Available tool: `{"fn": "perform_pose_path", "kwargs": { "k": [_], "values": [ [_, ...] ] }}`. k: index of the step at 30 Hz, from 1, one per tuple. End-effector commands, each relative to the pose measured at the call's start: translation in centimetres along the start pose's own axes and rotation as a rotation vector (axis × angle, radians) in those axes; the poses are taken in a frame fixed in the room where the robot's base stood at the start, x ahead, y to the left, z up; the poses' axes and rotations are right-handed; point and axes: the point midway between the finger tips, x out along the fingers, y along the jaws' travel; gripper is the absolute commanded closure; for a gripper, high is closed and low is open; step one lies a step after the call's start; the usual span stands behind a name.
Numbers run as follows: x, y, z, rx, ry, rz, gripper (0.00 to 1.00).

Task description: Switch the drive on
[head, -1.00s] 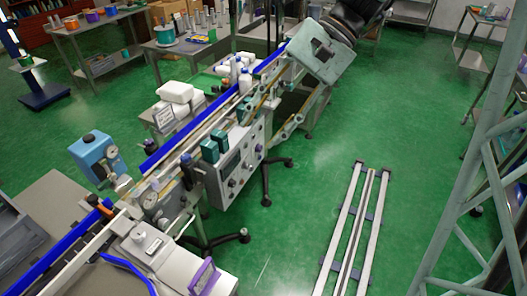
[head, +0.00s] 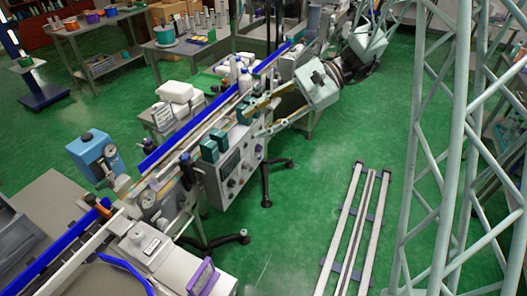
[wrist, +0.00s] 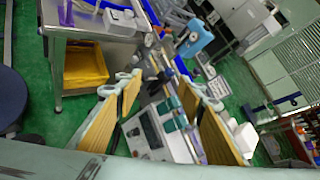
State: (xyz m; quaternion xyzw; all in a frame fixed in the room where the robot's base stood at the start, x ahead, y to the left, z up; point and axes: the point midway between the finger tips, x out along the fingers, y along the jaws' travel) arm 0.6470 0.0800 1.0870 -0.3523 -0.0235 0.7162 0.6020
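The control box (head: 222,190) of the sleeve applicator hangs on the near side of the conveyor, with a dark display (head: 230,163) and several small knobs and buttons (head: 231,182) on its pale face. I cannot tell which one switches the drive, nor its position. Its face also shows in the wrist view (wrist: 150,133), between the fingers. My gripper (head: 250,121) is open and empty, to the upper right of the box, pointing left along the conveyor. Its two yellow-padded fingers stand wide apart in the wrist view (wrist: 158,85). Contact with the box is not visible.
Green blocks (head: 209,150) stand on top of the box, and white bottles (head: 245,80) stand on the conveyor. A blue device (head: 92,150) is at the left. Long rails (head: 352,230) lie on the green floor at the right. Floor in front of the box is clear.

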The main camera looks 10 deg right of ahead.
Motion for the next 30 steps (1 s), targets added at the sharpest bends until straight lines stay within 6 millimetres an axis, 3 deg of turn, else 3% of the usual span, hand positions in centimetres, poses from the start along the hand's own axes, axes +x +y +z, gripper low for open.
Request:
{"fn": "perform_pose_path", "kwargs": {
  "k": [15, 30],
  "values": [
    [0.7, -1.8, -10.5, 0.16, -0.088, -0.19, 0.64],
    [0.9, -1.6, -21.5, 0.305, -0.155, -0.384, 0.64]
  ]
}}
